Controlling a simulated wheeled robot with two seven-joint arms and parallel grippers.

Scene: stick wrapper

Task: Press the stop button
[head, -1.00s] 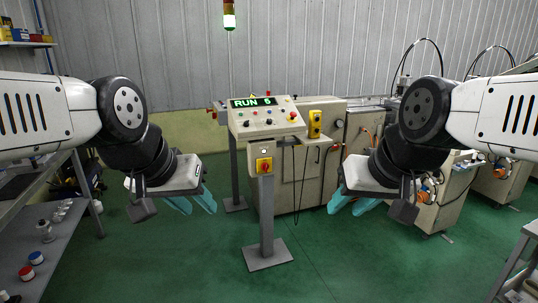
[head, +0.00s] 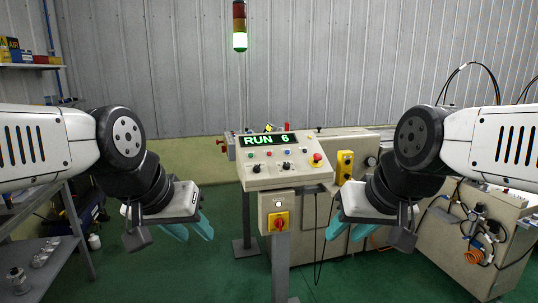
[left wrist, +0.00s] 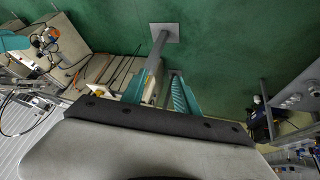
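The control panel (head: 260,178) stands ahead of me on a grey post, between my two arms. Its green display (head: 268,141) reads "RUN 6". Small buttons and black knobs sit on its sloped face, with a larger red button (head: 317,158) at the right end. I cannot read any label that says which one is the stop button. My left gripper (head: 189,229) hangs left of the panel, open and empty; its teal fingers also show apart in the left wrist view (left wrist: 160,92). My right gripper (head: 350,230) hangs below and right of the panel, open and empty. Neither touches the panel.
A box with a red and yellow rotary switch (head: 279,221) is below the panel. A yellow button box (head: 345,166) is at its right. The signal tower (head: 239,28) shows green. A shelf rack (head: 62,250) stands left, and a beige machine (head: 480,250) right. Green floor lies between.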

